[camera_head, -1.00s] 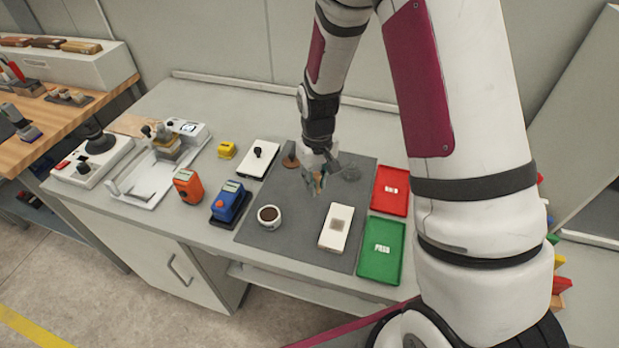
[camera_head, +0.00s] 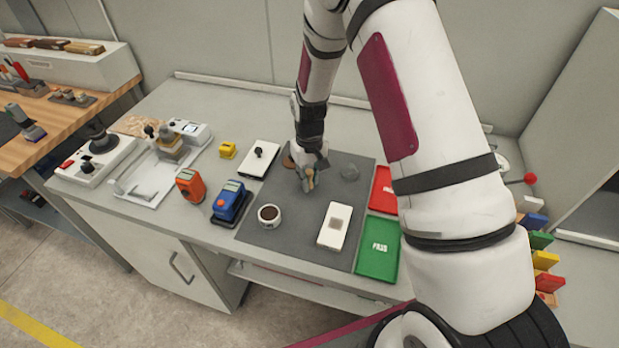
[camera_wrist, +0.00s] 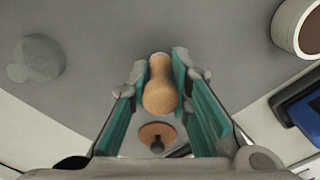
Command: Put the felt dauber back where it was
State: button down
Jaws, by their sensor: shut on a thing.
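My gripper (camera_head: 308,188) is low over the grey mat (camera_head: 285,236), near its back left part. In the wrist view, its teal-padded fingers (camera_wrist: 158,68) are shut on a light wooden handle with a rounded end (camera_wrist: 160,92), apparently the felt dauber. The dauber also shows as a small tan piece at the fingertips in the head view (camera_head: 309,181). Its felt end is not visible.
A white cup with dark brown contents (camera_head: 269,215) and a white block with a grey patch (camera_head: 334,226) are on the mat. A clear round object (camera_head: 349,172) is right of my gripper. Red (camera_head: 383,188) and green (camera_head: 378,248) trays stand right; a blue device (camera_head: 229,202) stands left.

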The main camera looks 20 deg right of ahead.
jog(key=c, duration=1.5)
grip_release()
jog(key=shift+f, duration=0.1)
